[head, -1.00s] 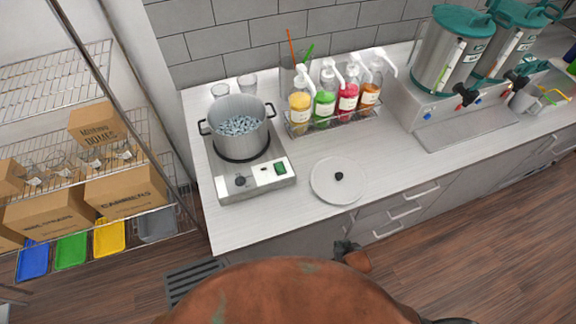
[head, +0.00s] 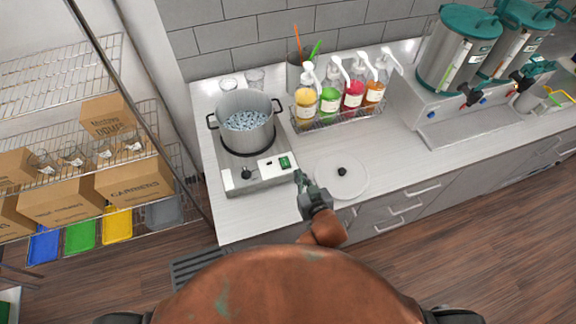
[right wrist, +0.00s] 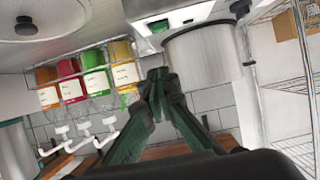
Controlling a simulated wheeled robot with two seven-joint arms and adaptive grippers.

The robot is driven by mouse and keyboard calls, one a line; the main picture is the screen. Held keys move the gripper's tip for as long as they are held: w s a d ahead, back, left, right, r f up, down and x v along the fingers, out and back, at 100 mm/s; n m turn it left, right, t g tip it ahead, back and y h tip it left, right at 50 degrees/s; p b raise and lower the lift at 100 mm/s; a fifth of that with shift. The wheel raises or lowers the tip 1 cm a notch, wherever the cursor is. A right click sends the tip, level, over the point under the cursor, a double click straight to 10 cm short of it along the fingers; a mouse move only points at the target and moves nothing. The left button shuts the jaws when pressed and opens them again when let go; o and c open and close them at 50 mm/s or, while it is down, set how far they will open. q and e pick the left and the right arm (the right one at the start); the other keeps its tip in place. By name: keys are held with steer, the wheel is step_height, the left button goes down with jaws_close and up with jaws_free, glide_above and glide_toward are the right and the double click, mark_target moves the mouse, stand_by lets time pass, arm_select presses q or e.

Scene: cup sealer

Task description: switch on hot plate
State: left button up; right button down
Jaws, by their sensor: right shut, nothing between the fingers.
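The hot plate (head: 245,181) sits on the left end of the white counter. Its front panel has a black knob (head: 246,173) and a green switch (head: 285,162). A steel pot (head: 246,137) with bluish-grey pellets stands on it. My right gripper (head: 299,178) is shut and empty, just right of the panel's front corner and beside the lid. In the right wrist view, the shut fingertips (right wrist: 157,74) are near the upside-down hot plate (right wrist: 185,14) and pot (right wrist: 203,57); contact cannot be told. My left gripper is not in view.
A round lid (head: 342,177) lies right of the hot plate. A rack of several syrup bottles (head: 330,98) stands behind it. Drink dispensers (head: 455,58) are at the right. A wire shelf with boxes (head: 136,182) stands at the left.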

steer(key=shift+w+a+r, duration=0.1)
steer(key=shift+a+r, duration=0.25)
steer(key=shift+a, duration=0.25)
steer(key=p, duration=0.1)
glide_above(288, 172)
steer(key=f, duration=0.3)
steer(key=shift+w+f, duration=0.3)
step_height(288, 172, down, 3)
steer(key=shift+r, duration=0.2)
steer(key=shift+s+f+p, duration=0.25)
steer(key=shift+f+p, duration=0.05)
steer(key=shift+f, duration=0.55)
